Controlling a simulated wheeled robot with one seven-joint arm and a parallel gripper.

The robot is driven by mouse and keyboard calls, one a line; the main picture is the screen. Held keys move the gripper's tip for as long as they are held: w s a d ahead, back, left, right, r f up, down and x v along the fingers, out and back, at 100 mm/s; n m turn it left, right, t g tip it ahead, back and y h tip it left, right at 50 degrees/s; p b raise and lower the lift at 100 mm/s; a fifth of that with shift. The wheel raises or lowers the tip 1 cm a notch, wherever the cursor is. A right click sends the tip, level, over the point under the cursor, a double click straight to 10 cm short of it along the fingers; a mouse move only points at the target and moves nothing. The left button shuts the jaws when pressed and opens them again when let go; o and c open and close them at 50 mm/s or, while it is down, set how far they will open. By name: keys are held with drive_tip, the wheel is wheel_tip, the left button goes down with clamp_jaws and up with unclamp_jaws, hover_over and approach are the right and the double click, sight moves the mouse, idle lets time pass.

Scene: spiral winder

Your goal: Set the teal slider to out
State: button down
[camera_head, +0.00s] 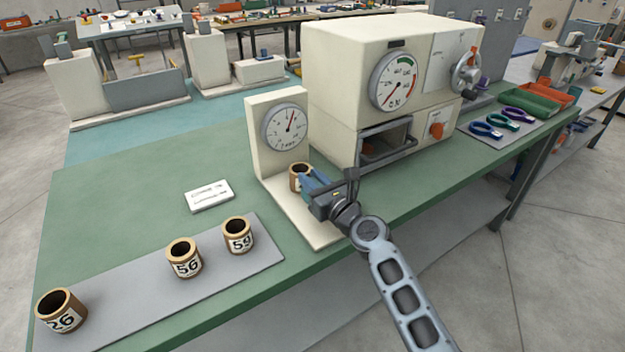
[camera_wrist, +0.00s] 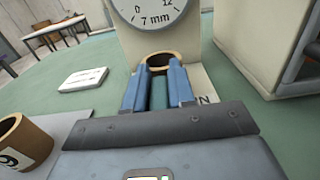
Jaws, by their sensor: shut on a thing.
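A teal block (camera_wrist: 158,93), which looks like the teal slider, shows between my fingers in the wrist view. My gripper (camera_wrist: 158,82) is shut on it, with one blue finger on each side. In the head view my gripper (camera_head: 312,184) is low over the cream base of the dial stand (camera_head: 272,105), and hides the slider. A brown tube (camera_wrist: 160,56) stands just beyond the fingertips, in front of the dial (camera_wrist: 150,8). I cannot tell whether the fingers touch it. Black lettering ending in N shows on the base right of the fingers.
Brown numbered tubes (camera_head: 184,258) stand on a grey mat (camera_head: 130,305) at the left. A white card (camera_head: 208,195) lies on the green table. The large cream machine (camera_head: 350,70) with an open drawer (camera_head: 385,145) stands close on the right of my gripper.

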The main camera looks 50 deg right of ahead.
idle(0.3)
drive_tip(key=shift+v, duration=3.1)
drive_tip(key=c, duration=1)
unclamp_jaws()
drive_tip(key=shift+c, duration=0.2)
drive_tip(key=shift+b+v, duration=0.8)
drive_tip(key=shift+v, duration=3.2)
